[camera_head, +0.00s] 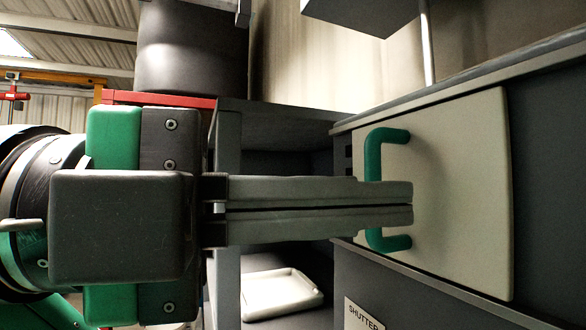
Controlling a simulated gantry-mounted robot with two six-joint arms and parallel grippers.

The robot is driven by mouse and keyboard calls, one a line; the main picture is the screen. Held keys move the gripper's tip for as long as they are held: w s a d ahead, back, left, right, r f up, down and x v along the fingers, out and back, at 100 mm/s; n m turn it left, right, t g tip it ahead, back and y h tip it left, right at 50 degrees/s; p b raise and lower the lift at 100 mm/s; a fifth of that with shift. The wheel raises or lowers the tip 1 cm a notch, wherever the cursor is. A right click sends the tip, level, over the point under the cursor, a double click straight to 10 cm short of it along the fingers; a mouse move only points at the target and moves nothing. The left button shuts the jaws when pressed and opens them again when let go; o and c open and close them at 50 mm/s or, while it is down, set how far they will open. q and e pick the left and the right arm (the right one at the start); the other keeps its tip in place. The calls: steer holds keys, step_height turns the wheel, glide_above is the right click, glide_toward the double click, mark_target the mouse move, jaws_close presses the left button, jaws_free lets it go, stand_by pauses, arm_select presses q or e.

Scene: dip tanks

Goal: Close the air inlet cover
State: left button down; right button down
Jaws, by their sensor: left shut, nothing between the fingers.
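The air inlet cover (455,195) is a flat off-white panel at the right, set between two grey rails. It carries a green C-shaped handle (373,152) near its left edge. My left gripper (412,215) comes in from the left with its two long grey fingers shut together and nothing between them. The fingers cross in front of the handle's middle and hide it, and their tips overlap the cover. I cannot tell whether they touch the handle. Dark slots (348,158) show just left of the cover's edge. My right gripper is not in view.
A "SHUTTER" label (363,315) is on the dark panel below the cover. A pale tray (281,294) lies on a lower shelf behind my gripper. A large dark cylinder (192,45) stands at the top left. A dark bare panel (545,150) lies right of the cover.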

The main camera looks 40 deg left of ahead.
mark_target(443, 193)
arm_select(q)
steer(key=p+x, duration=0.1)
steer(key=x, duration=0.2)
steer(key=shift+w+d+r, duration=0.15)
steer(key=shift+w, duration=0.05)
steer(key=a, duration=0.1)
steer(key=w+a+p, duration=0.1)
steer(key=shift+w+a+p, duration=0.15)
steer(key=shift+a+p, duration=0.15)
steer(key=shift+a, duration=0.05)
steer(key=shift+w+a, duration=0.1)
steer(key=shift+a, duration=0.4)
steer(key=a, duration=0.1)
steer(key=w+a, duration=0.1)
steer(key=a, duration=0.1)
steer(key=w+a+p, duration=0.1)
steer(key=shift+a, duration=0.3)
